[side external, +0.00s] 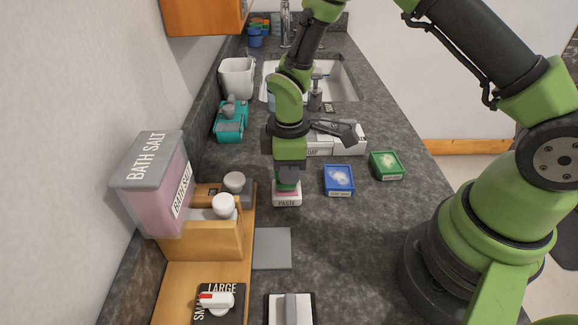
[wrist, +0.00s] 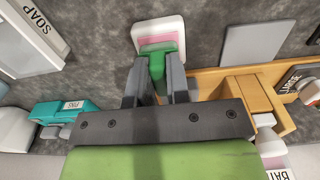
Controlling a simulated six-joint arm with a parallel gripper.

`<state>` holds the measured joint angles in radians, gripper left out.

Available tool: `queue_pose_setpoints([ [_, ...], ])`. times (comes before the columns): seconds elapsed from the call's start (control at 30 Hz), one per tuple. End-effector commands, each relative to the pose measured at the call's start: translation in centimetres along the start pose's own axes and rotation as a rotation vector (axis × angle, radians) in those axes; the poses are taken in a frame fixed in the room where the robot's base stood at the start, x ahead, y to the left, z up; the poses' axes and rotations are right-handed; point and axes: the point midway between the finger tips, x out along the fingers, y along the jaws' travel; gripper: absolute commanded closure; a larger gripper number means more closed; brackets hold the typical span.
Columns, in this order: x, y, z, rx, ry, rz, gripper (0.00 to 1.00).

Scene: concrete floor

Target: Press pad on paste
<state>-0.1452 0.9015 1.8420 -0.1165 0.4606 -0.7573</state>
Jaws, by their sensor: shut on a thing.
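The paste container (side external: 287,200) is a small white tray marked PASTE with pink inside, standing on the dark counter. It also shows at the top of the wrist view (wrist: 172,28). My gripper (side external: 288,176) is directly above it, pointing down. In the wrist view my gripper (wrist: 157,78) is shut on a green pad (wrist: 157,60). The pad overlaps the near part of the tray, with pink showing around its far edge. The pad is at the level of the tray's top or just over it; I cannot tell whether it touches the paste.
A blue box (side external: 339,180) and a green box (side external: 386,165) stand to the right. A white SOAP container (side external: 348,139) is behind. A wooden rack (side external: 205,240) with a BATH SALT bin (side external: 155,185) is at left. A flat grey plate (side external: 272,248) lies in front.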

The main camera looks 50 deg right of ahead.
Motion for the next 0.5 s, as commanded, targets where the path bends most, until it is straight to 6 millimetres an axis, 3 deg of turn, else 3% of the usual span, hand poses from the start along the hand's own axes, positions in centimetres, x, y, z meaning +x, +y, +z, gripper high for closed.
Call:
queue_pose_setpoints([
  [0.5,0.63,0.02,-0.02,0.000,0.001,0.000,1.00],
])
